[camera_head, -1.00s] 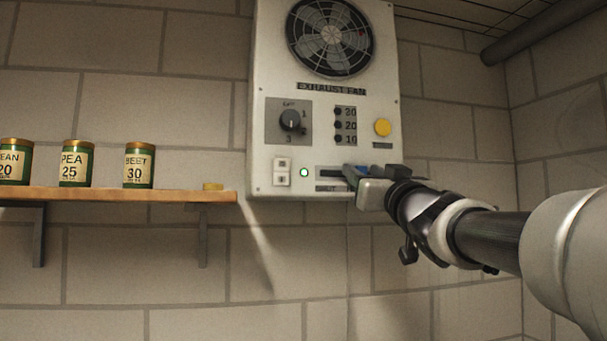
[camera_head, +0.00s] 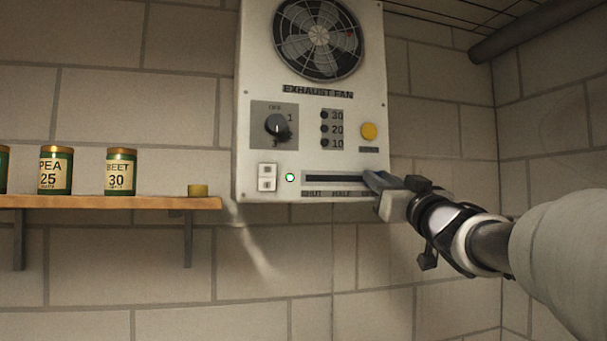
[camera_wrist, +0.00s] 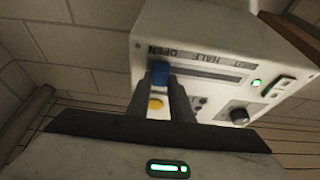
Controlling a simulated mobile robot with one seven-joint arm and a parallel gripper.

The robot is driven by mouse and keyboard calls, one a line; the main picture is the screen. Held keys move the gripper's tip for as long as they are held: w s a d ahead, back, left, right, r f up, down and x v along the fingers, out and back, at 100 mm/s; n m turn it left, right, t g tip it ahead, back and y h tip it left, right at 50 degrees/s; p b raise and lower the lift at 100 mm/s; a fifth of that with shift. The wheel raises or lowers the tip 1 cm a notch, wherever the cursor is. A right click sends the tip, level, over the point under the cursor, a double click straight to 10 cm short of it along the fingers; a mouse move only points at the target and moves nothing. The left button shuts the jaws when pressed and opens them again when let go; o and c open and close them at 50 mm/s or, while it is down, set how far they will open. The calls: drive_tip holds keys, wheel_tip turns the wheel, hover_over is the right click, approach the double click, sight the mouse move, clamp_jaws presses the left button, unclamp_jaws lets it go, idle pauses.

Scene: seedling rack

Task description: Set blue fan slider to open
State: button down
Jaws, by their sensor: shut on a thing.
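The blue fan slider (camera_wrist: 160,73) shows in the wrist view at the OPEN end of its slot, beside the OPEN label. My gripper (camera_wrist: 161,86) is shut on it, with one dark finger on each side. In the head view my gripper (camera_head: 374,181) is at the right end of the dark slot (camera_head: 325,178), at the lower right of the white exhaust fan panel (camera_head: 355,110). There the fingers hide the slider, and they cover the label at that end.
The panel also bears a dial (camera_head: 277,125), a yellow button (camera_head: 368,131), a white switch (camera_head: 267,177) and a lit green lamp (camera_head: 290,178). A wooden shelf (camera_head: 110,202) with seed tins (camera_head: 120,172) is at the left. The wall below the panel is clear.

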drive_tip(key=shift+d, duration=0.15)
drive_tip(key=c, duration=1.6)
unclamp_jaws()
drive_tip(key=shift+d, duration=0.15)
drive_tip(key=shift+o, duration=0.2)
drive_tip(key=b+v, duration=0.3)
drive_tip(key=v, duration=1.4)
drive_tip(key=shift+s+f+b, duration=0.15)
drive_tip(key=shift+b, duration=0.15)
